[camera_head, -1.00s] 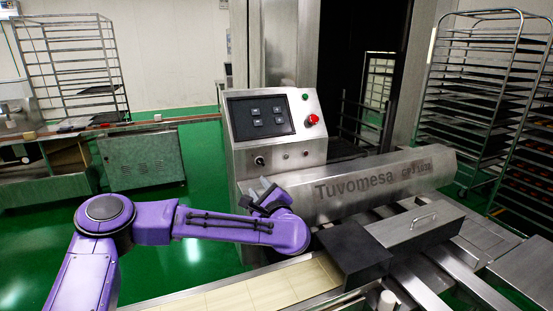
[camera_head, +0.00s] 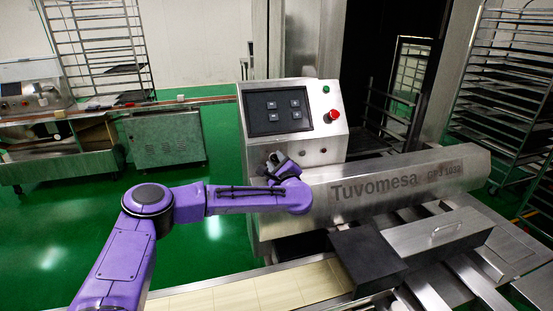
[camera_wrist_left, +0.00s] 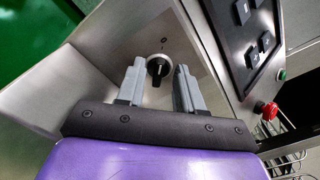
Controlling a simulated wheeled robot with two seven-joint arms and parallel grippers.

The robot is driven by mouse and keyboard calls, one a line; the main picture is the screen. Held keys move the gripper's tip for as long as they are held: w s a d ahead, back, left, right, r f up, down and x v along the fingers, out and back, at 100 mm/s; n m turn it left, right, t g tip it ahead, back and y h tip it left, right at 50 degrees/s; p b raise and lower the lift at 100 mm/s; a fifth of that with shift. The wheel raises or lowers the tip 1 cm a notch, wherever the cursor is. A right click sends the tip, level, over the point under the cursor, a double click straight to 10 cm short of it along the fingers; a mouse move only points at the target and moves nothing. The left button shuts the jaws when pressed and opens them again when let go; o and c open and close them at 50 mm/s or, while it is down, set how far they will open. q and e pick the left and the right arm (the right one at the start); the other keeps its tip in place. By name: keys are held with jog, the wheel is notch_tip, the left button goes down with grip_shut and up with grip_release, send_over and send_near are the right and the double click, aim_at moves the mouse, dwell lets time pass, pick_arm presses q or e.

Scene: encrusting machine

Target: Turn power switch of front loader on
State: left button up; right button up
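The power switch of the front loader is a round knob (camera_wrist_left: 158,66) with a silver rim and dark handle, on the steel panel in the left wrist view. A small mark shows just above it. My left gripper (camera_wrist_left: 160,67) is open, with one grey finger on each side of the knob and gaps between. I cannot tell whether the fingertips reach past its face. In the head view my left gripper (camera_head: 275,160) is in front of the lower left of the control panel and hides the knob. My right gripper is not in view.
The control panel holds a black keypad (camera_head: 279,111), a green button (camera_head: 326,89) and a red emergency stop (camera_head: 334,115). The Tuvomesa steel housing (camera_head: 400,190) lies right of my gripper. A pale conveyor (camera_head: 250,293) runs below my arm. Racks stand at the back.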

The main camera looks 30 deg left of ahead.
pick_arm(q)
jog(key=shift+s+a, duration=0.1)
jog(key=shift+s, duration=0.1)
grip_shut()
